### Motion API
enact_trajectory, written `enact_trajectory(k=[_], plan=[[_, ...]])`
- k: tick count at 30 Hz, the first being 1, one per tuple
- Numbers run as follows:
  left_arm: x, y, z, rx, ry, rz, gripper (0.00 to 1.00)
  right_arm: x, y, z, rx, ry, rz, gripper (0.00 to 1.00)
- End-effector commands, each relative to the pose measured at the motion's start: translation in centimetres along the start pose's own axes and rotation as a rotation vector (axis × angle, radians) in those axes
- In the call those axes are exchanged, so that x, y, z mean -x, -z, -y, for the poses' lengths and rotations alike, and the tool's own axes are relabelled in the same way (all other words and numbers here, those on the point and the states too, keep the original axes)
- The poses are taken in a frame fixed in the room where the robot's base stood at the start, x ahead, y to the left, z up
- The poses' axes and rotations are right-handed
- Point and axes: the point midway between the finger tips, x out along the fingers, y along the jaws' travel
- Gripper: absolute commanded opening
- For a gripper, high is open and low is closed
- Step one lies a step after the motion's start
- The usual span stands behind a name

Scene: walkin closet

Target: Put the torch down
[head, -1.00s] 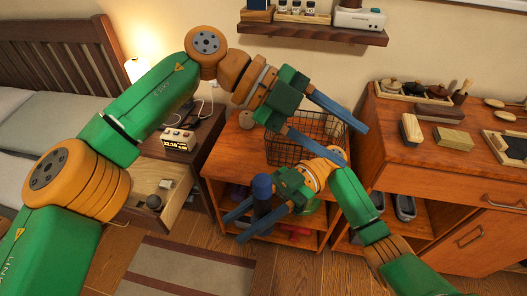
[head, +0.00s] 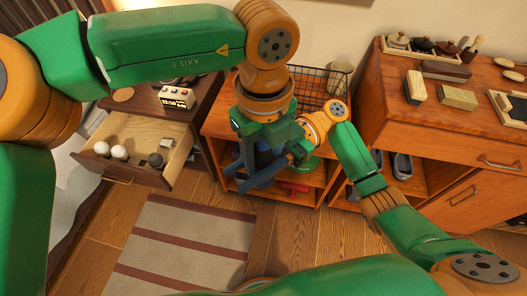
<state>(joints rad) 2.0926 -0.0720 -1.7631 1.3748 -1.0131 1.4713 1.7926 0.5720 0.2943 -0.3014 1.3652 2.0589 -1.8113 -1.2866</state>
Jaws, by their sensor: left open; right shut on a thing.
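The torch (head: 263,160) is a dark blue cylinder, mostly hidden among my two grippers in front of the low wooden shelf unit. My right gripper (head: 250,178) comes in from the right and is shut on the torch. My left gripper (head: 262,154) is just above, pointing down with its fingers open around the torch's area. The overlap hides whether its fingers touch the torch.
An open drawer (head: 128,178) on the left holds white balls and a dark ball. A clock (head: 176,97) stands above it. A wire basket (head: 312,88) is behind my grippers. The dresser top (head: 440,117) at right carries brushes and boxes. A striped rug (head: 180,245) lies in front.

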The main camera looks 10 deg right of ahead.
Motion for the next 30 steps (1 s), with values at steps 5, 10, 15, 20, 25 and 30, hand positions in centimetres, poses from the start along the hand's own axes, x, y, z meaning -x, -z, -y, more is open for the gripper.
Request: enact_trajectory(k=[5,10,15,20,25,30], plan=[[-0.53,-0.01,-0.01,0.001,0.000,0.000,0.54,0.00,0.03,0.00,0.001,0.000,0.000,0.00],[-0.50,-0.01,0.00,0.000,0.001,0.000,0.46,0.00,0.03,0.00,0.001,0.000,0.000,0.00],[-0.47,0.00,0.04,0.000,0.002,0.000,0.00,-0.01,0.03,0.00,0.001,0.000,-0.001,0.00],[-0.43,0.01,0.10,0.000,0.005,-0.001,0.00,-0.04,0.04,0.00,0.001,0.001,-0.001,0.47],[-0.44,0.00,0.06,0.000,0.003,-0.001,0.00,-0.02,0.02,0.00,0.000,0.001,0.000,0.72],[-0.45,0.00,0.04,0.000,0.002,0.000,0.00,0.00,0.02,0.00,0.000,0.000,0.000,0.72]])
